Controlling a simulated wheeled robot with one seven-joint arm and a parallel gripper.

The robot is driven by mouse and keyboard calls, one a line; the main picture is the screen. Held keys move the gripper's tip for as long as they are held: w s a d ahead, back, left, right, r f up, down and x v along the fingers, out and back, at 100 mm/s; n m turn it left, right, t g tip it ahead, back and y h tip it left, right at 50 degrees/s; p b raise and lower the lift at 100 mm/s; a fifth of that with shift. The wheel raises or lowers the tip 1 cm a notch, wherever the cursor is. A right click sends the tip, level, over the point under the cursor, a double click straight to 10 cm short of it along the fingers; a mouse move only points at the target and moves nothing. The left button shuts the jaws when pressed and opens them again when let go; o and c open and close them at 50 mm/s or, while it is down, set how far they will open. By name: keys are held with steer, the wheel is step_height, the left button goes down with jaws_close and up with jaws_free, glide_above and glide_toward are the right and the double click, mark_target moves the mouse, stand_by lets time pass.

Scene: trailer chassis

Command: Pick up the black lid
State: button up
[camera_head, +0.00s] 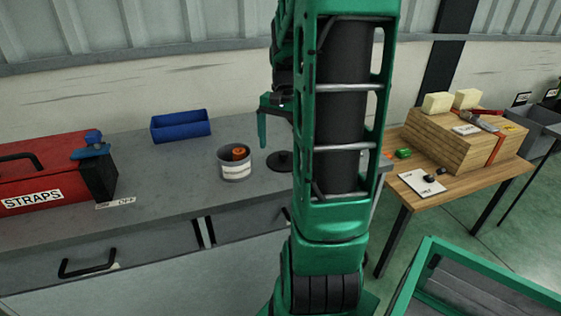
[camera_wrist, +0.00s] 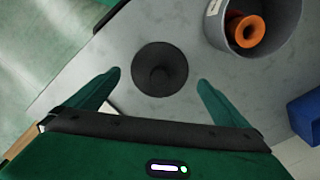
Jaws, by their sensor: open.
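In the wrist view the lid (camera_wrist: 159,69) lies ahead of my gripper (camera_wrist: 152,90), roughly centred between the two green fingers. The fingers are spread apart and nothing is held between them. In the head view one green finger of my gripper (camera_head: 263,122) shows above the bench near the lid.
A grey pot (camera_head: 235,170) with an orange item (camera_head: 239,153) inside stands just left of the lid. A blue bin (camera_head: 181,126) and a red toolbox (camera_head: 40,184) stand farther left. A wooden table (camera_head: 461,171) is at the right.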

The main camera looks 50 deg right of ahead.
mark_target(283, 152)
steer(key=shift+f, duration=1.5)
steer(key=c, duration=1)
